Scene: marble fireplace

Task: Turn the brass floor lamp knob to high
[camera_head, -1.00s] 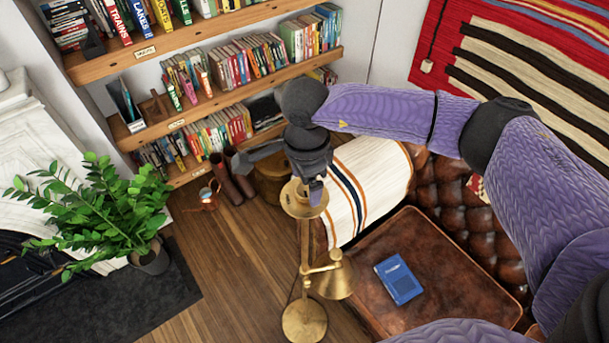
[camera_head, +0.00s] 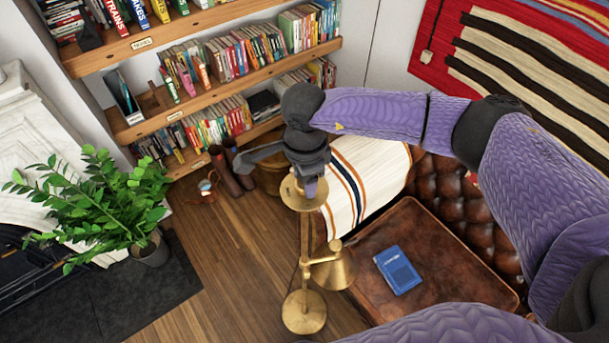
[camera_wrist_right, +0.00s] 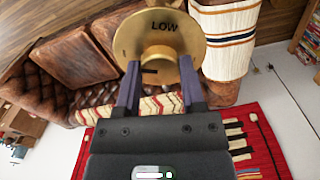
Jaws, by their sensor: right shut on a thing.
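The brass floor lamp (camera_head: 304,250) stands upright on a round base, with a brass shade on a side arm. Its round brass dial plate (camera_head: 291,191) is at the top, under my right gripper (camera_head: 309,187). In the right wrist view the dial plate (camera_wrist_right: 140,36) carries the word LOW near its upper edge. The brass knob (camera_wrist_right: 158,60) sticks out from the plate, with a short dark mark on its near side. My right gripper (camera_wrist_right: 158,67) is shut on the knob, one finger on each side. Other dial words are not visible. My left gripper is out of view.
A leather sofa (camera_head: 445,195) with a striped throw (camera_head: 370,170) stands right of the lamp. Bookshelves (camera_head: 240,75) stand behind, and a potted plant (camera_head: 95,205) is at left. Wooden floor (camera_head: 215,255) left of the lamp is clear.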

